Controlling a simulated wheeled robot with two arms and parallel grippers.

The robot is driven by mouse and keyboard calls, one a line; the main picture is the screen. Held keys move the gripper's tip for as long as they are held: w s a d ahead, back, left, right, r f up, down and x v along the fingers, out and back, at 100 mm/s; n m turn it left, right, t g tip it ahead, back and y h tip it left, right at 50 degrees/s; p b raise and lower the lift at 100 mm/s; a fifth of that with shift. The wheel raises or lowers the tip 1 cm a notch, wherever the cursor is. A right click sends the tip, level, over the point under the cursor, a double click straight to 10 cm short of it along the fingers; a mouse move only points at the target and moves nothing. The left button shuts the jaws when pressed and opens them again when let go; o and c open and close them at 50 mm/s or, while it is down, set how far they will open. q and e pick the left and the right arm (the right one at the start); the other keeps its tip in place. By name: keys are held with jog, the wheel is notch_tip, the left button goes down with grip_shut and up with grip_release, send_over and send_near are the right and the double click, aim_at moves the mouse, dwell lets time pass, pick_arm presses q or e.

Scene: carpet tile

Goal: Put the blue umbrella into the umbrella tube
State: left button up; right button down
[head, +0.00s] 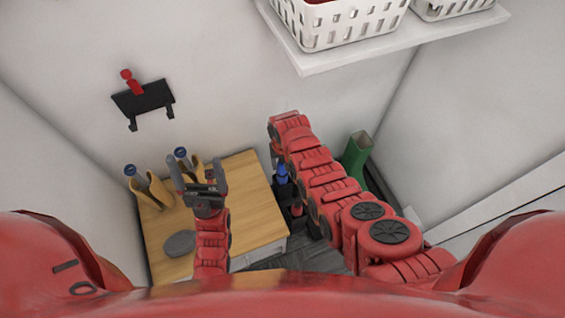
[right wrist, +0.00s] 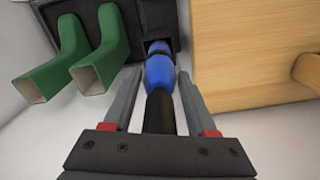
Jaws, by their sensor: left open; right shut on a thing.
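The blue umbrella (right wrist: 160,72), with a black shaft or handle (right wrist: 160,112), lies between the fingers of my right gripper (right wrist: 160,82) in the right wrist view. That gripper is shut on it. The umbrella's far end is at the square opening of a dark holder (right wrist: 178,28), which looks like the umbrella tube; how deep it is in I cannot tell. In the head view the blue umbrella (head: 282,172) shows below my right arm's end, beside the wooden top. My left gripper (head: 197,177) is open and empty above the wooden top.
Green boots (head: 357,150) stand right of my right arm. The wooden top (head: 250,195) carries tan boots (head: 152,190) and a grey disc (head: 180,243). A black wall rack (head: 147,98) hangs left. A white shelf (head: 330,62) with baskets (head: 340,28) is above.

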jog(key=shift+f+b, duration=3.5)
jog(key=shift+f, duration=0.65)
jog(key=shift+c, duration=0.6)
grip_release()
jog(key=shift+r, duration=0.1)
